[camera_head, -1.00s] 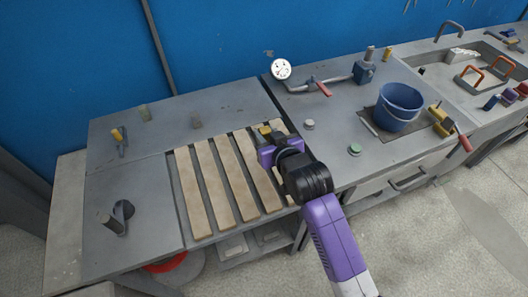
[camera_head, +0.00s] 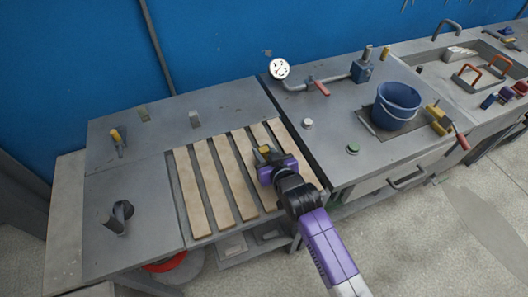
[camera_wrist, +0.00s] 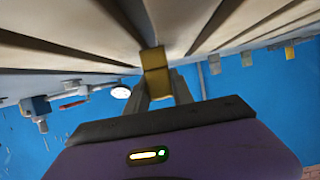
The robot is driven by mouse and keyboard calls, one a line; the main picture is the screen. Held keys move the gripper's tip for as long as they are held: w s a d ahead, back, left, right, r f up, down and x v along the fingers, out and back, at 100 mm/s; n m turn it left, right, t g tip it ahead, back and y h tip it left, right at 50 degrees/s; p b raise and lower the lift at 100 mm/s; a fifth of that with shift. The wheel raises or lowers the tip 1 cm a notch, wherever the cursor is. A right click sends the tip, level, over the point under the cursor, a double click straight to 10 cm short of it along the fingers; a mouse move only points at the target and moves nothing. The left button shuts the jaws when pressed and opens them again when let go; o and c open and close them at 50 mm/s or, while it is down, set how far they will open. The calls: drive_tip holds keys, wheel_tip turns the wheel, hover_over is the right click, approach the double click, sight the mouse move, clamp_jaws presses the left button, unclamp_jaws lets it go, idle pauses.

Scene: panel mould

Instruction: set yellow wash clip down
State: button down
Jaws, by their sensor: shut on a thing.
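The yellow wash clip (camera_wrist: 155,72) is between the fingertips of my gripper in the wrist view. My gripper (camera_wrist: 160,88) is shut on it. In the head view the clip (camera_head: 264,150) is a small yellow block at the tip of my gripper (camera_head: 262,157), over the right part of the wooden slats (camera_head: 222,177). The slats fill the top of the wrist view, close to the clip. I cannot tell whether the clip touches them.
Small fittings (camera_head: 118,137) stand on the grey table left of the slats. The left slats are bare.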

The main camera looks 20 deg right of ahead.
drive_tip(key=c, duration=1.1)
unclamp_jaws()
drive_tip(key=shift+f, duration=0.1)
drive_tip(key=shift+r, duration=0.25)
drive_tip(key=shift+s, duration=0.35)
drive_tip(key=v, duration=1.1)
drive_tip(key=shift+s+r+b, duration=0.1)
drive_tip(key=shift+r+b, duration=0.05)
drive_tip(key=shift+b, duration=0.25)
